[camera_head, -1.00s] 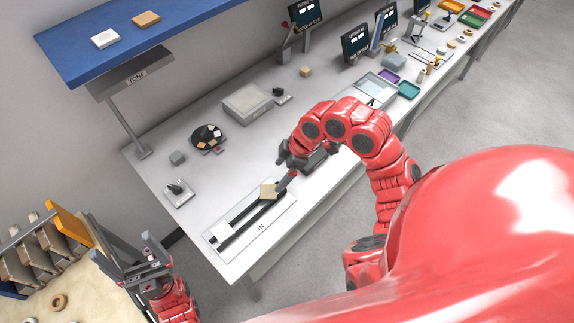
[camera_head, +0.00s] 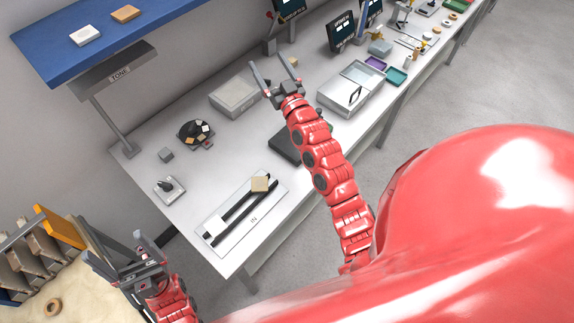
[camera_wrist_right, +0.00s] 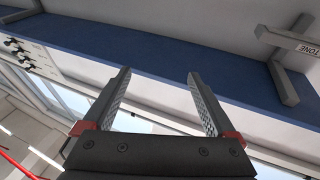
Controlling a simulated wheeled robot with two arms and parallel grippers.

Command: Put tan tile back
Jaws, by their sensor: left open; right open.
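A tan tile (camera_head: 261,184) lies on the white IN plate (camera_head: 257,206), by the far end of its two dark rails. A second, more orange tan tile (camera_head: 125,13) lies on the blue shelf (camera_head: 100,47) beside a white tile (camera_head: 85,35). My right gripper (camera_head: 268,64) is open, raised over the back of the bench and well away from both tan tiles. In the right wrist view, its fingers (camera_wrist_right: 158,74) are spread and empty, with the underside of a blue shelf beyond. My left gripper (camera_head: 112,248) is open and empty at lower left.
A grey box (camera_head: 234,95) and a round dark dish (camera_head: 195,132) with small tiles stand on the bench. A dark block (camera_head: 285,146) lies near my right arm. Screens (camera_head: 342,32) stand at the back. A wooden rack (camera_head: 35,245) is at lower left.

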